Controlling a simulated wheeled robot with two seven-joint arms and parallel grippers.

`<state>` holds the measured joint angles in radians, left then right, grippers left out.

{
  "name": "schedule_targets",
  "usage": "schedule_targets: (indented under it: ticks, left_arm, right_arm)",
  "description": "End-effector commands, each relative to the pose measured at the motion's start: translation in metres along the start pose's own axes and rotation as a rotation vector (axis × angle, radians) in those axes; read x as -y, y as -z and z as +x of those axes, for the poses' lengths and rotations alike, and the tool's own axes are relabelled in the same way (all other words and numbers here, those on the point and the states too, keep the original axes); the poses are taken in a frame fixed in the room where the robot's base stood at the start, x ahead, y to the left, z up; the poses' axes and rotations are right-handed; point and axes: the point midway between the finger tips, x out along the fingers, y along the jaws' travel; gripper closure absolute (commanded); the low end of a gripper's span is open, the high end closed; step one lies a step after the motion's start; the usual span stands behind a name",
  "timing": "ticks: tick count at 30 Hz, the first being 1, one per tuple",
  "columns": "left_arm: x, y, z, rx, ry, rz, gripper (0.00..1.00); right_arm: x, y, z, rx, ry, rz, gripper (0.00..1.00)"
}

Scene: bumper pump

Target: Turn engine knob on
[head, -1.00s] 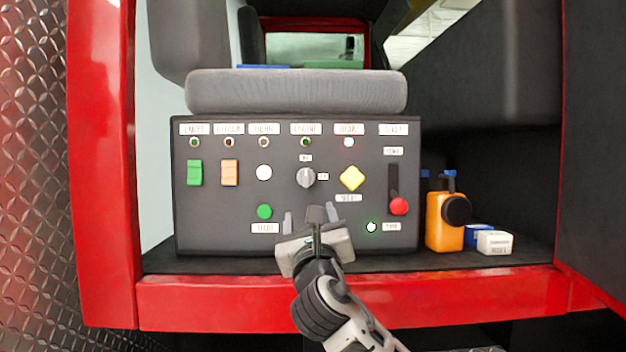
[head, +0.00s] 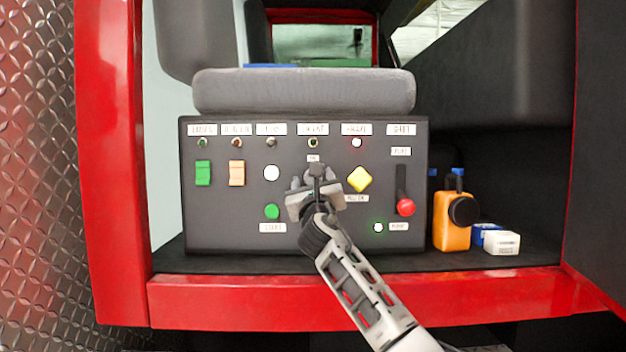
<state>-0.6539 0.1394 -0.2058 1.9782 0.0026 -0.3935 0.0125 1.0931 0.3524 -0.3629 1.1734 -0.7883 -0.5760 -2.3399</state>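The dark control panel (head: 225,222) stands in the red-framed compartment. Its engine column has a label (head: 313,129) at the top and a small dark indicator lamp (head: 313,142) below it. The grey engine knob sits under that lamp and is now largely hidden behind my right gripper (head: 315,180). The gripper is directly in front of the knob, its two fingers apart, one on each side of the knob's place. I cannot tell whether they touch the knob, nor which way it points. My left gripper is not in view.
Nearby on the panel are a white button (head: 271,173), a yellow diamond-shaped knob (head: 359,179), a green button (head: 272,211) and a red-knobbed lever (head: 405,207). An orange jug (head: 452,233) and small boxes (head: 502,243) stand right of the panel. A red sill (head: 230,303) runs in front.

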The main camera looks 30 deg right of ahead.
Motion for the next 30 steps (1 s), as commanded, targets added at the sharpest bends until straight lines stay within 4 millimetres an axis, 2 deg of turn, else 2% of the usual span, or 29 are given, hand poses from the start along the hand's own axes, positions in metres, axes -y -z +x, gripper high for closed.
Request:
schedule_targets:
  ticks: [9,10,14,15,23,30]
  left_arm:
    - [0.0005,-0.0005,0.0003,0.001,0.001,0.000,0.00]
    - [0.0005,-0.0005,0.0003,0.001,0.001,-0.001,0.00]
    - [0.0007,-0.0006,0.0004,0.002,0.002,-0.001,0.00]
    - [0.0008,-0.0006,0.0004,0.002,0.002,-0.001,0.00]
    - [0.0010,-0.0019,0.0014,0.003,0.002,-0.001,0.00]
    - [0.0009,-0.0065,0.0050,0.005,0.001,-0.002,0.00]
  right_arm:
    - [0.0001,-0.0001,0.0022,0.000,0.000,0.001,0.42]
    - [0.0001,-0.0001,0.0021,0.000,0.000,0.001,0.48]
    - [0.0001,0.0000,0.0020,0.000,0.000,0.001,0.84]
    - [0.0001,0.0000,0.0020,0.000,0.000,0.000,0.87]
    - [-0.0002,0.0005,0.0017,-0.002,0.006,0.017,0.87]
    - [-0.0014,0.0014,0.0012,-0.008,0.044,0.111,0.87]
